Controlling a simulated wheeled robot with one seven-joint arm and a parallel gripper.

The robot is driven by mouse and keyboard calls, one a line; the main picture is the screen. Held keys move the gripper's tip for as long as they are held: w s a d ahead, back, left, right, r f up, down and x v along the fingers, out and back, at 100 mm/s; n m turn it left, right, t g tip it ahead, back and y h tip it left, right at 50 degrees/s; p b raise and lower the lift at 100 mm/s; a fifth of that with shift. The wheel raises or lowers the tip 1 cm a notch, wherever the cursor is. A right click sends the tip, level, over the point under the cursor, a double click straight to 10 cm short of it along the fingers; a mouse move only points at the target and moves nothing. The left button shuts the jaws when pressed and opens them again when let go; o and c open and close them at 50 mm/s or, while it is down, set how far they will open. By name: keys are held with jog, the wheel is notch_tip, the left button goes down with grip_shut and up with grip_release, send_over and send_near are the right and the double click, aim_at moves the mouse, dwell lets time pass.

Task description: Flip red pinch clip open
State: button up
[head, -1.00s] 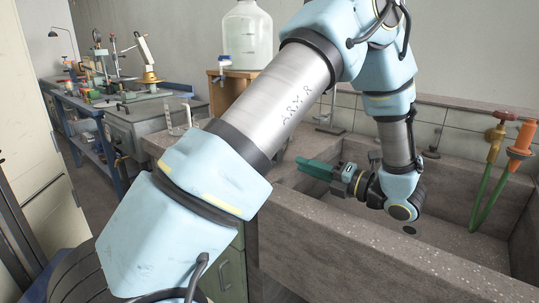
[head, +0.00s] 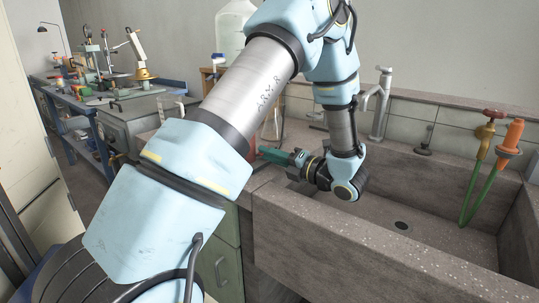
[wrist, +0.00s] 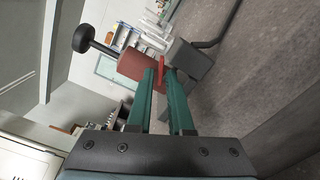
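My gripper (head: 264,154) has teal fingers and points left over the left end of the sink in the head view. In the wrist view its two fingers (wrist: 162,74) stand apart with a narrow gap between them. A thin red piece (wrist: 161,66), which looks like the red pinch clip, shows in line with the gap at the fingertips; I cannot tell whether a finger touches it. A dull red cylinder (wrist: 135,66) and a grey block (wrist: 186,58) lie on either side of it. In the head view my arm hides the clip.
The stone sink (head: 370,245) has a raised front wall. A tap (head: 380,105) stands behind it, and orange-topped valves with green hoses (head: 508,140) at the right. A large clear bottle (head: 232,28) is partly behind my arm. A cluttered bench (head: 120,85) is at the left.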

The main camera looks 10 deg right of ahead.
grip_shut()
jog(key=shift+r+m, duration=0.1)
jog(key=shift+m, duration=0.2)
jog(key=m, duration=0.2)
jog(key=r+m, duration=0.1)
jog(key=m, duration=0.1)
jog(key=shift+s, duration=0.1)
jog(key=m+p, duration=0.1)
jog(key=m, duration=0.1)
jog(key=m+p, duration=0.1)
jog(key=m, duration=0.2)
jog(key=shift+r, duration=0.4)
jog(key=shift+d+m, duration=0.1)
jog(key=shift+m, duration=0.2)
jog(key=shift+o, duration=0.3)
grip_release()
